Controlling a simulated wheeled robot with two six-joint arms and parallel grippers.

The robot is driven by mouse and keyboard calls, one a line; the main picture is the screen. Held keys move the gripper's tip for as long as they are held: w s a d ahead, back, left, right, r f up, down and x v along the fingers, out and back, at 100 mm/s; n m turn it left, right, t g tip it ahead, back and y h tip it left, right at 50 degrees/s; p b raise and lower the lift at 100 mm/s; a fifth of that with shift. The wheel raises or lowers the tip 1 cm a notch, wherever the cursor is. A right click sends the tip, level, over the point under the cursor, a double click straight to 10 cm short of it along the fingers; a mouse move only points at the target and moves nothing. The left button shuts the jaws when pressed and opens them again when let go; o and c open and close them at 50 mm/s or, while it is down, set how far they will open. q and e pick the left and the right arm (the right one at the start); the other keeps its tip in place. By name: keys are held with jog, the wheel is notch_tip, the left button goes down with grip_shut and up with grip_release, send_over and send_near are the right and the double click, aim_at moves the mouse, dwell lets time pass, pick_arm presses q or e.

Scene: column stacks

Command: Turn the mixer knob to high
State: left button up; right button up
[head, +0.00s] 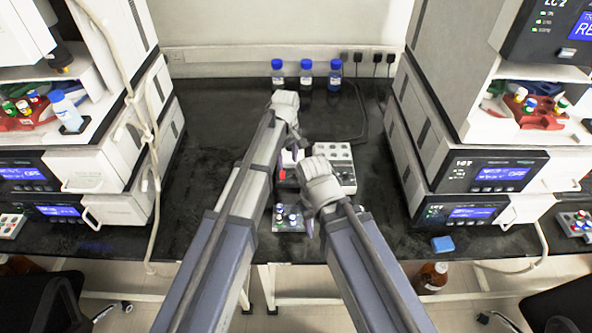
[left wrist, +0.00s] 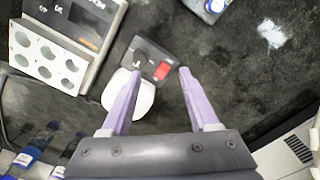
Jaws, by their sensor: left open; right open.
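The mixer is a small dark unit with a white round top (left wrist: 128,92), a black knob (left wrist: 142,56) and a red switch (left wrist: 162,71). The knob carries a small pale mark. In the head view, the red switch (head: 282,174) shows between my arms, while the knob is hard to make out. My left gripper (head: 293,141) is open above the mixer; in the left wrist view its purple fingers (left wrist: 160,73) are spread over the mixer, near the knob and switch, with nothing between them. My right gripper (head: 309,227) is open, lower and nearer, beside a vial rack.
A white block with round wells (head: 340,165) stands right beside the mixer. A small vial rack (head: 288,219) sits near the bench front. Several blue-capped bottles (head: 306,75) stand at the back. Instrument stacks (head: 485,172) flank the bench on both sides. Bare black bench lies left of the mixer.

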aim_at(296, 172)
pick_arm(q)
jog(key=w+d, duration=0.1)
jog(key=w+d+n, duration=0.1)
jog(key=shift+w+d, duration=0.2)
jog(key=shift+d, duration=0.2)
jog(key=shift+s+f, duration=0.1)
pick_arm(e)
jog(key=shift+f, duration=0.15)
pick_arm(q)
notch_tip(296, 172, down, 8)
jog(key=b, duration=0.8)
pick_arm(e)
notch_tip(296, 172, down, 8)
jog(key=shift+r, duration=0.15)
pick_arm(q)
jog(key=shift+r, duration=0.2)
pick_arm(e)
jog(key=shift+r, duration=0.1)
pick_arm(q)
grip_shut()
